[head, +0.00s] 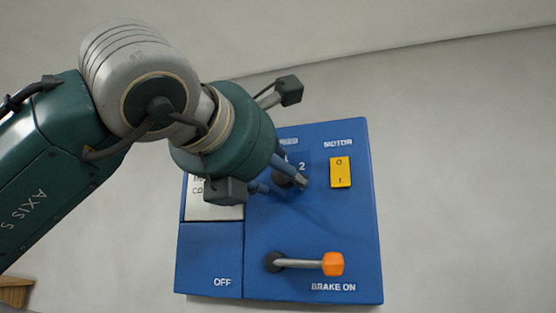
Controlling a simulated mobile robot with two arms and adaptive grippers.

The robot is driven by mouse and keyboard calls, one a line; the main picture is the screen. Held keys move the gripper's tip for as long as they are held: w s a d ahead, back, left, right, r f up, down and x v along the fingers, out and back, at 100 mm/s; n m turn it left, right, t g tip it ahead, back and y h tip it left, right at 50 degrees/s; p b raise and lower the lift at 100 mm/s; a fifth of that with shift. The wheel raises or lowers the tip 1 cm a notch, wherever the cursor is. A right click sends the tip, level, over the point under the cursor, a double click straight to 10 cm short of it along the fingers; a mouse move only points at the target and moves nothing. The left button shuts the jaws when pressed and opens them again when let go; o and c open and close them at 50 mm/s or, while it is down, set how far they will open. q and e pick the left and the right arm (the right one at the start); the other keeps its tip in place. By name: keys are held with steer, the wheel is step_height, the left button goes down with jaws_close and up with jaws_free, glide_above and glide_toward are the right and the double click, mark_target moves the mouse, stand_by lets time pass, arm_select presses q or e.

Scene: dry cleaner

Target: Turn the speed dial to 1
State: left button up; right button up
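The speed dial (284,181) is a dark round knob on the upper part of a blue control panel (222,255), below the partly covered label ending in "EED". A "2" shows at its upper right; the other marks and the dial's pointer are mostly hidden by my gripper. My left gripper (280,186) reaches in from the left, with one blue-grey fingertip at the dial's right and another at its left. The fingers are apart around the dial, but whether they press on it I cannot tell. My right gripper is not in view.
A yellow motor switch (340,172) marked 0 and 1 sits right of the dial. A brake lever (300,263) with an orange knob (333,264) points right, above "BRAKE ON". A whitish plate (213,208) is partly covered by my gripper. The grey wall around is bare.

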arm_select(q)
steer(key=shift+c, duration=0.5)
steer(key=shift+w, duration=0.1)
steer(key=c, duration=1.1)
steer(key=shift+o, duration=0.2)
steer(key=shift+f+n+b, duration=0.2)
steer(key=shift+n+b, duration=0.1)
steer(key=shift+b, duration=0.3)
steer(key=n+b, duration=0.2)
steer(key=b, duration=0.1)
steer(key=n+b, duration=0.3)
steer(key=shift+d+f+n+t+b, duration=0.1)
steer(key=shift+f+n+t+b, duration=0.1)
steer(key=shift+n+t+b, duration=0.1)
steer(key=n+b, duration=0.2)
steer(key=n, duration=0.1)
steer(key=shift+r, duration=0.1)
steer(key=shift+r+n+b, duration=0.1)
steer(key=shift+n+b, duration=0.8)
steer(key=shift+n, duration=0.6)
